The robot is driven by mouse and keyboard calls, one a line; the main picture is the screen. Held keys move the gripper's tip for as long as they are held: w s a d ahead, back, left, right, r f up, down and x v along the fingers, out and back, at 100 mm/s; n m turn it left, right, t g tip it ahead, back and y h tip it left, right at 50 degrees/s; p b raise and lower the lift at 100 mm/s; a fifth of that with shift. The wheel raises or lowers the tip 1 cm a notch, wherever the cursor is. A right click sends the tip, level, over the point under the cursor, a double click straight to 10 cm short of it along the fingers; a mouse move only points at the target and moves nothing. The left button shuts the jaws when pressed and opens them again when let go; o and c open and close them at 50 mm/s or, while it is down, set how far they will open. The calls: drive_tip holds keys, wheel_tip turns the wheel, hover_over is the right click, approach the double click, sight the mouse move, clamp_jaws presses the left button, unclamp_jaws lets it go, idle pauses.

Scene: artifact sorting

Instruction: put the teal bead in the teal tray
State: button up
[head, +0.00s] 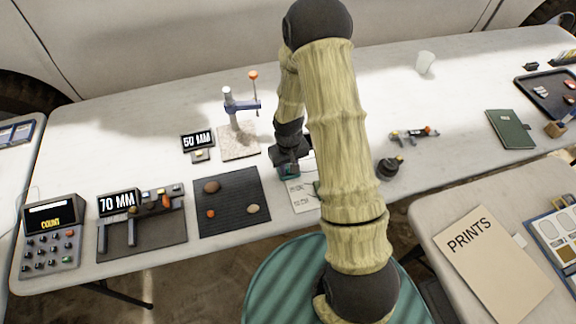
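My gripper (287,160) points down over the middle of the long white table, right of the dark ribbed mat (236,229). A small patch of teal (289,172) shows right at the gripper's lower end. I cannot tell whether it is the teal bead, the teal tray or another thing. My arm hides much of the area to its right; a sliver of green (316,187) shows at the arm's edge beside a white card (302,198). The fingers are too small and dark to tell open from shut. No teal bead is clearly visible.
The mat holds a brown (211,187), an orange (211,213) and a beige piece (253,209). A clamp stand (232,108) rises behind it. Left are a caliper with a 70 MM display (118,203) and a counter (53,236). A dark pot (390,168) stands right of my arm.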

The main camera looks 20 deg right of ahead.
sight(288, 169)
wheel_tip(288, 169, up, 12)
drive_tip(key=shift+r, duration=0.2)
idle(0.6)
idle(0.4)
drive_tip(key=s+r+m+t, duration=0.1)
drive_tip(key=s+r+t, duration=0.1)
drive_tip(key=s+r, duration=0.7)
drive_tip(key=s, duration=0.3)
drive_tip(key=shift+s+r+t, duration=0.15)
drive_tip(key=shift+r+t, duration=0.05)
drive_tip(key=shift+t, duration=0.1)
